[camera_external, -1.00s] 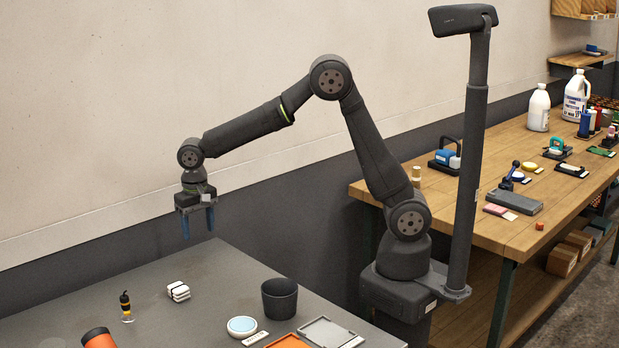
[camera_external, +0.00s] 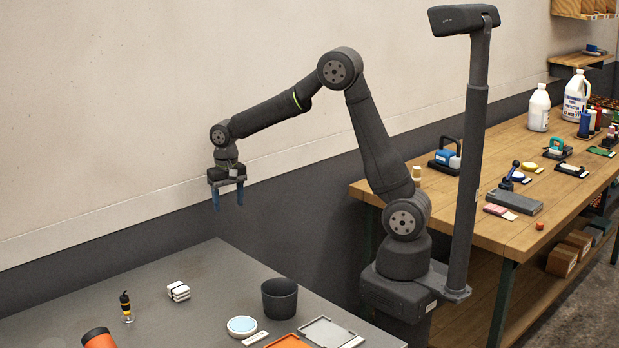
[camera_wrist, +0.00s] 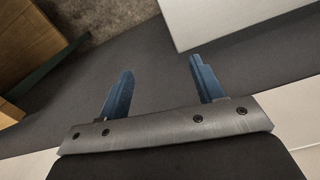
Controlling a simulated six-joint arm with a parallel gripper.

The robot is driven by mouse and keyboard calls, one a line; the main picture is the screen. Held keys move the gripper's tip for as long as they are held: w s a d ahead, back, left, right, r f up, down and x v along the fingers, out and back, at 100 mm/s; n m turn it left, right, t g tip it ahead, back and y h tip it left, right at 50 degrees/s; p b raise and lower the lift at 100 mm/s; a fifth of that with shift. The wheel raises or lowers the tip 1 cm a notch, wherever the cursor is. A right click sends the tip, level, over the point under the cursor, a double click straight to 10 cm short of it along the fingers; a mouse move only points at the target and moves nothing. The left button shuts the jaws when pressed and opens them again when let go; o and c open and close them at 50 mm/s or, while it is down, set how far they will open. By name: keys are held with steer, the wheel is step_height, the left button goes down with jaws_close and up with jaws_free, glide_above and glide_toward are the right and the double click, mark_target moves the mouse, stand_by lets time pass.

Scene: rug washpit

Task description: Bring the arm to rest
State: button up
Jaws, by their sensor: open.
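My gripper (camera_external: 229,196) hangs with its blue fingers pointing down, above and beyond the back edge of the grey table (camera_external: 222,262), close to the wall. In the wrist view my gripper (camera_wrist: 158,88) has its two blue fingers apart with nothing between them. The wrist view shows dark floor or wall past the fingertips and a pale grey surface at the top. My arm is bent, with its elbow raised high.
The grey table holds a dark cup (camera_external: 279,299), a white stack (camera_external: 178,291), a small bottle (camera_external: 126,308), a round light-blue-topped dish (camera_external: 241,326), an orange cylinder (camera_external: 98,339) and trays. A wooden bench (camera_external: 480,232) with several items stands right. The air around my gripper is clear.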

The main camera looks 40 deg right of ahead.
steer(key=w+d+m, duration=0.2)
steer(key=d, duration=2.2)
steer(key=shift+w+d+f, duration=0.2)
steer(key=shift+d+f, duration=0.1)
steer(key=shift+d, duration=0.05)
